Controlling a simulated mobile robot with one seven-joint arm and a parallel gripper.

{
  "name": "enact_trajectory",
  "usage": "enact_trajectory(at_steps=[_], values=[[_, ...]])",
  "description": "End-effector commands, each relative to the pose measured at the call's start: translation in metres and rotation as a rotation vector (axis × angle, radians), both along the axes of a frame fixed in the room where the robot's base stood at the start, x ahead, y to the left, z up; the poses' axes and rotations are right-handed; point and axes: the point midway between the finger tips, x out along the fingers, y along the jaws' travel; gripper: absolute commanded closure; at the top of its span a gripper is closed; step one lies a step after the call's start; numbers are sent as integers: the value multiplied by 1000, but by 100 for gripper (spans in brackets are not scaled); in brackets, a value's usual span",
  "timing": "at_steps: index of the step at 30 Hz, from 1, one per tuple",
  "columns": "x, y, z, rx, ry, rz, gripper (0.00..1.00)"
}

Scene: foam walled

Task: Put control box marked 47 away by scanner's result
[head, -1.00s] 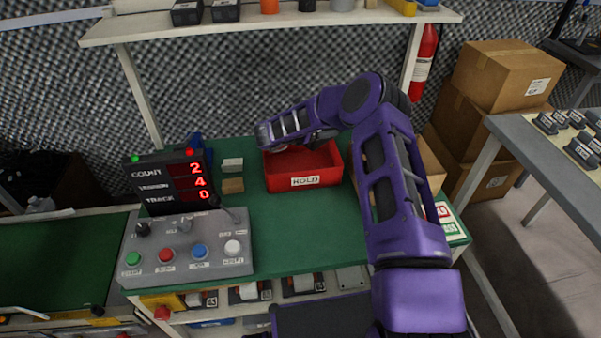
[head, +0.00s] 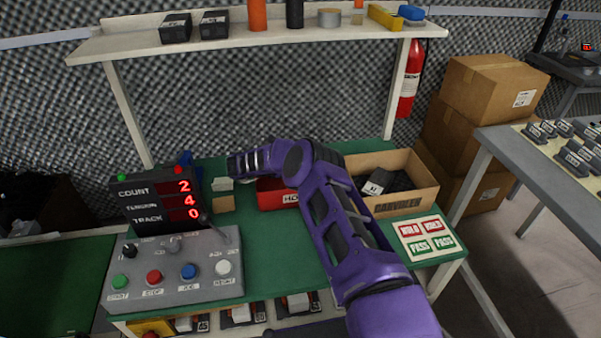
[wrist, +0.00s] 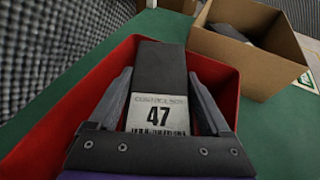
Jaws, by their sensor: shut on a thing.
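The control box marked 47 (wrist: 158,85) is dark with a white label and sits between the fingers of my gripper (wrist: 160,92) in the wrist view. My gripper is shut on it. The box is over or inside the red tray (wrist: 60,125); whether it touches the tray floor cannot be told. In the head view the red tray (head: 275,196), labelled HOLD, is partly covered by my arm, and the gripper's fingers and box 47 are hidden. I cannot pick out the scanner or its result for sure.
An open cardboard box (head: 410,202) with dark units inside stands right of the tray. A card (head: 428,238) with red HOLD and green PASS squares lies at the bench's right. A count display (head: 158,203) and button panel (head: 172,268) stand left. A shelf (head: 250,40) spans above.

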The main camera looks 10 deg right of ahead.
Motion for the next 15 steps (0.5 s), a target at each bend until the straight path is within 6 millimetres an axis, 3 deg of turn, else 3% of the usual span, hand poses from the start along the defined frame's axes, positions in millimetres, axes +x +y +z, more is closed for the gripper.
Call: enact_trajectory(at_steps=[5,15], values=[[0,0,-27,-1,1,-1,100],[0,0,-30,-1,0,-1,100]])
